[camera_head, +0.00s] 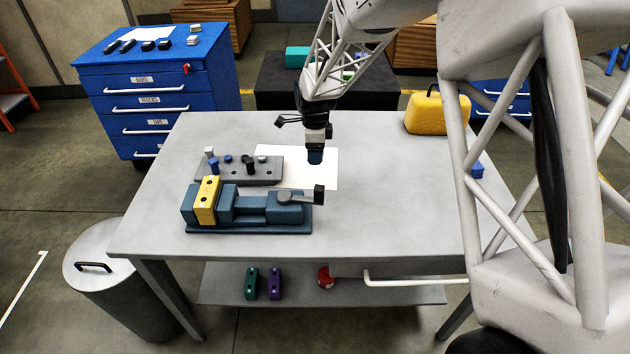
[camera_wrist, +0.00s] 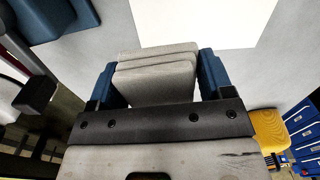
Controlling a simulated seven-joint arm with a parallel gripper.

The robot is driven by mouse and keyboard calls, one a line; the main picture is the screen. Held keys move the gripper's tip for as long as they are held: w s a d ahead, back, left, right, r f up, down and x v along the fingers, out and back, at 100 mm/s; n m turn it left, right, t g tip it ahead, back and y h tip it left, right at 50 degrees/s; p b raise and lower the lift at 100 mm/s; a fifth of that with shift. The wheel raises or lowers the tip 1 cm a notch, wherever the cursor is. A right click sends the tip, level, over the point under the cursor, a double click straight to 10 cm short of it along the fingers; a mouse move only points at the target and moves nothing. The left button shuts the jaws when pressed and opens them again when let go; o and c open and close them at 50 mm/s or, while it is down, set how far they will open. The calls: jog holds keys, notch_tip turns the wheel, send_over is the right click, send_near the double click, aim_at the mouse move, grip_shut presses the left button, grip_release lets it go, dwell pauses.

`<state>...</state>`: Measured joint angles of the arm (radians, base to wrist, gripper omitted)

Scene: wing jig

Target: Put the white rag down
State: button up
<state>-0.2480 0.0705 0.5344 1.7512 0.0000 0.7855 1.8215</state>
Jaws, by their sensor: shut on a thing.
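The white rag (camera_wrist: 157,78) is a folded, layered, pale grey-white pad in the wrist view. My gripper (camera_wrist: 155,80) is shut on it, with one blue finger on each side. In the head view my gripper (camera_head: 315,156) points down over the right part of a flat white sheet (camera_head: 327,177) on the table. The rag cannot be made out there. I cannot tell whether the rag touches the table. The white sheet also shows in the wrist view (camera_wrist: 205,20), beyond the rag.
A blue vise (camera_head: 250,208) with a yellow block (camera_head: 206,200) stands at the table's front left. A grey peg block (camera_head: 238,172) lies behind it. A yellow case (camera_head: 437,113) stands at the back right.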

jog(key=shift+f, duration=0.1)
send_over(315, 181)
jog(key=shift+w+f, duration=0.1)
jog(key=shift+f, duration=2.3)
jog(key=shift+f, duration=2.3)
jog(key=shift+f, duration=0.65)
